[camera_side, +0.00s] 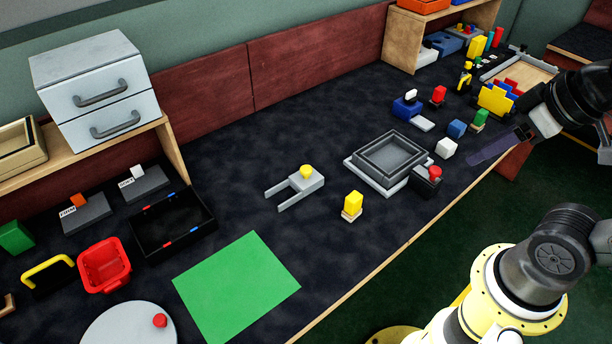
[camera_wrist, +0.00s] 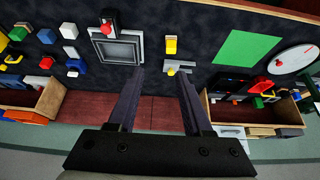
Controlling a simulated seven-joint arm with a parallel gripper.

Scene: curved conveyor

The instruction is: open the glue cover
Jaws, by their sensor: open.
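No thing in view is plainly marked as glue, so I cannot tell which part is the glue cover. A grey square frame (camera_side: 372,166) lies on the dark table, with a recessed panel inside it. A black block with a red knob (camera_side: 434,172) stands at its right corner. Both show at the upper left of the wrist view, the frame (camera_wrist: 140,48) and the red knob (camera_wrist: 107,29). My gripper (camera_wrist: 160,72) is open and empty, its two long dark fingers apart. In the side view my gripper (camera_side: 475,161) hangs at the right, apart from the frame.
A yellow block on a small base (camera_side: 353,203) and a grey fork with a yellow knob (camera_side: 297,185) stand left of the frame. White (camera_side: 446,148) and blue (camera_side: 456,128) cubes and several small fixtures crowd its right. A green mat (camera_side: 237,285) lies front left.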

